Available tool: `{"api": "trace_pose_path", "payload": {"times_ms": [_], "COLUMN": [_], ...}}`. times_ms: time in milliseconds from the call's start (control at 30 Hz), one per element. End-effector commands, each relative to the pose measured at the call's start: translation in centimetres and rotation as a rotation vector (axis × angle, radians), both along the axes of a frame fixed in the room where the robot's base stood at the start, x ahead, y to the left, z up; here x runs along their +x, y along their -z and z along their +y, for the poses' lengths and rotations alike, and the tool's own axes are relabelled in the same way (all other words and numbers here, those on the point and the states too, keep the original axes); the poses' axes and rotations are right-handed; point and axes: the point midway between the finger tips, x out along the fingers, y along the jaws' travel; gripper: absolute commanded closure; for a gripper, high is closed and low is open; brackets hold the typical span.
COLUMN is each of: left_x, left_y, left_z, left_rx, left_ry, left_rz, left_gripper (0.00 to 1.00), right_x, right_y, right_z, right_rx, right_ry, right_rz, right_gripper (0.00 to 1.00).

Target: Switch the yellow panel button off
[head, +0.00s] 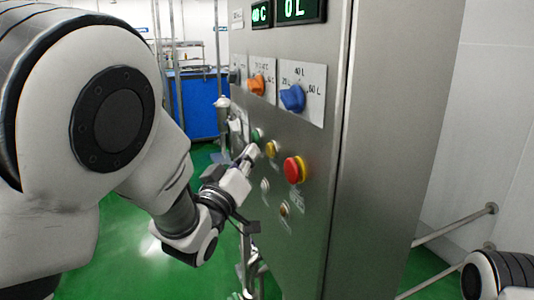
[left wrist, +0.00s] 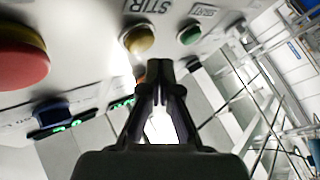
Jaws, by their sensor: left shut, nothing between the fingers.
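The yellow panel button (head: 270,149) sits on the grey steel cabinet front, between a green button (head: 256,135) and a big red button (head: 296,169). My left gripper (head: 251,151) is shut and empty, its fingertips close to the panel just left of the yellow button. In the left wrist view the yellow button (left wrist: 139,39) is beside the label STIR, above and slightly left of the shut fingertips (left wrist: 160,66). I cannot tell whether the tips touch it. Part of my right arm shows at the lower right, but its gripper is out of view.
The cabinet (head: 385,150) also carries an orange knob (head: 257,86), a blue knob (head: 292,97), a white button (head: 265,185) and green-digit displays (head: 296,10). Metal rails (head: 455,225) stick out at the right. A blue counter (head: 196,105) stands behind. Green floor lies open at left.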

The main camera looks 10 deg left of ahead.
Motion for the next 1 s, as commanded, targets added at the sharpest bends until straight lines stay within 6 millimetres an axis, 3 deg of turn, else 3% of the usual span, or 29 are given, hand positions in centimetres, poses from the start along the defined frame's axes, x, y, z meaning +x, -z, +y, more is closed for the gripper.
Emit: {"api": "trace_pose_path", "payload": {"times_ms": [167,633,1000], "left_x": [-0.3,-3.2,-3.4], "left_y": [0.1,0.1,0.0], "left_z": [0.4,4.8,5.0], "left_rx": [0.0,-0.003,0.0], "left_ry": [-0.001,-0.002,0.0], "left_rz": [0.0,0.0,0.0], "left_gripper": [1.0,1.0,1.0], "right_x": [0.0,0.0,0.0], "right_y": [0.3,2.0,1.9], "right_z": [0.0,0.0,0.0], "right_rx": [0.0,0.0,0.0], "right_ry": [0.0,0.0,0.0], "right_rz": [0.0,0.0,0.0], "right_gripper": [0.6,0.6,0.6]}}
